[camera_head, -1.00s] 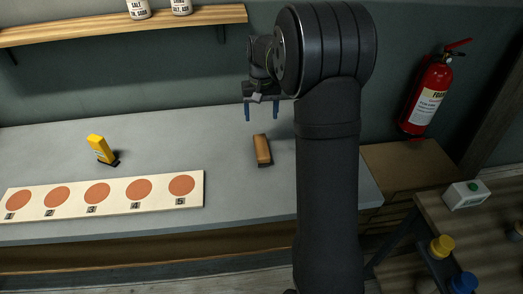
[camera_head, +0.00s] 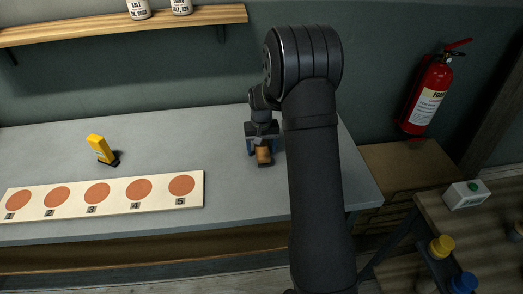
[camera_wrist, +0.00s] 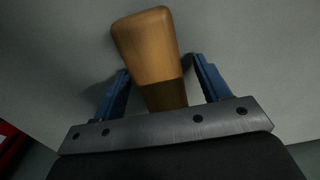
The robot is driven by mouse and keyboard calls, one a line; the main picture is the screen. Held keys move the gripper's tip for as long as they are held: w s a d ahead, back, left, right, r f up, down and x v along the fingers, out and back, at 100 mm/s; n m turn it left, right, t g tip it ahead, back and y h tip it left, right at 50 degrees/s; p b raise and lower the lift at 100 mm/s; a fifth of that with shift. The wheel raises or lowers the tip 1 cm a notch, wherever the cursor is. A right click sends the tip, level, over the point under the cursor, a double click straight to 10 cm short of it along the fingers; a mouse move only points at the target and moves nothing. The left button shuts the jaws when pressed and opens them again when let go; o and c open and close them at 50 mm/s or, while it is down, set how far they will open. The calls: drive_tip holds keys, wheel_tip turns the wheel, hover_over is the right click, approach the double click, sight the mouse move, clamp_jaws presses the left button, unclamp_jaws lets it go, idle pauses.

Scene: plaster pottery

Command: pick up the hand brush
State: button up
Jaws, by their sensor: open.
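The hand brush (camera_head: 264,157) has a brown wooden body and lies on the grey table, right of the numbered board. It also shows in the wrist view (camera_wrist: 148,50), with its near end between the blue fingers. My gripper (camera_head: 265,153) is open and low over the brush, with one finger on each side of it. In the wrist view a gap shows between each finger and the brush (camera_wrist: 160,85). The gripper hides the far part of the brush in the head view.
A board (camera_head: 107,205) with several numbered orange circles lies at the table's front left. A wooden shelf (camera_head: 120,25) hangs above the table. A fire extinguisher (camera_head: 428,95) hangs on the right wall. The table's back middle is clear.

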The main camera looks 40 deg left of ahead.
drive_tip(key=shift+f, duration=0.3)
drive_tip(key=c, duration=1.1)
drive_tip(key=shift+r, duration=0.1)
